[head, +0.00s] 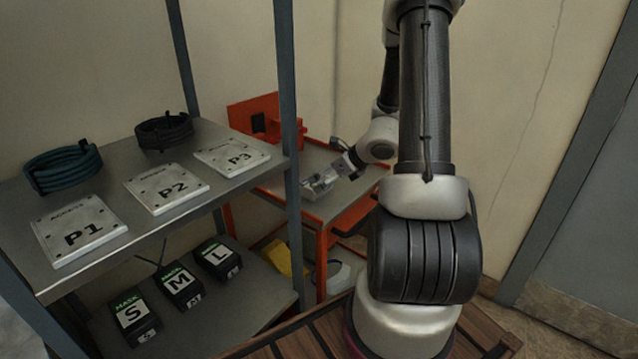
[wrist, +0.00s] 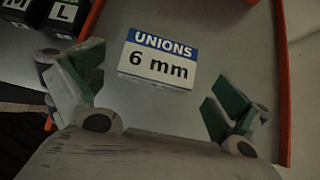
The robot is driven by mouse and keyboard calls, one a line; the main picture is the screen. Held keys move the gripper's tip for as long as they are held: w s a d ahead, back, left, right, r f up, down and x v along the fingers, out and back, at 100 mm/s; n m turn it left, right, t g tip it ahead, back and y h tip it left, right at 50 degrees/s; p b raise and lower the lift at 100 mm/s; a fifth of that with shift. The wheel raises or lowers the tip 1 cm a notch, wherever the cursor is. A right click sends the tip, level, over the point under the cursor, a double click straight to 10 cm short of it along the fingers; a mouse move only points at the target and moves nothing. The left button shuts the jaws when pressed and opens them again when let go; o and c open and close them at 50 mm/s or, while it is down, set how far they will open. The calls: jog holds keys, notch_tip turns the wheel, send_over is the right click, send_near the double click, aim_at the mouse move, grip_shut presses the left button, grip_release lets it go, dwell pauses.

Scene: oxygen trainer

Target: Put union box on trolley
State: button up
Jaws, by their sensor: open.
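The union box (wrist: 158,60), white with a blue band and the label "UNIONS 6 mm", rests on the grey top of the orange-framed trolley (head: 345,207). In the wrist view the trolley's orange rim (wrist: 283,80) runs along the right. My gripper (wrist: 152,92) is open, with its green-padded fingers apart on either side and a little nearer the camera than the box. No finger visibly touches the box. In the head view my gripper (head: 334,180) is low over the trolley top, and the box there is too small to tell apart from it.
A grey shelf (head: 140,235) with blue posts stands at the left. It holds plates P1 (head: 78,230), P2 (head: 165,188) and P3 (head: 232,156), coiled hoses (head: 63,168) and mask boxes (head: 134,318). An orange bracket (head: 270,122) stands at the trolley's back.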

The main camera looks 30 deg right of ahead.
jog(key=v, duration=0.6)
jog(key=shift+s, duration=0.1)
dwell(0.3)
jog(key=s+a+r+n+g+y, duration=0.1)
jog(key=s+a+r+n+g, duration=0.2)
jog(key=s+n, duration=0.6)
jog(key=s+a+r+n+g+y, duration=0.1)
jog(key=s+a+r+n+g, duration=0.25)
jog(key=s+n, duration=0.5)
jog(key=s+a+r+n+t+h, duration=0.1)
jog(key=s+r+n+h, duration=0.1)
jog(key=r+n, duration=0.5)
jog(key=s+a+r+n+t+h, duration=0.1)
jog(key=s+a+r+n+h, duration=0.1)
jog(key=r+n, duration=0.5)
jog(key=shift+s+a+h, duration=0.2)
jog(key=shift+s+h, duration=0.25)
jog(key=shift+h, duration=0.05)
jog(key=shift+w+a+f+n+t, duration=0.1)
jog(key=shift+n+t, duration=0.15)
jog(key=shift+c, duration=0.4)
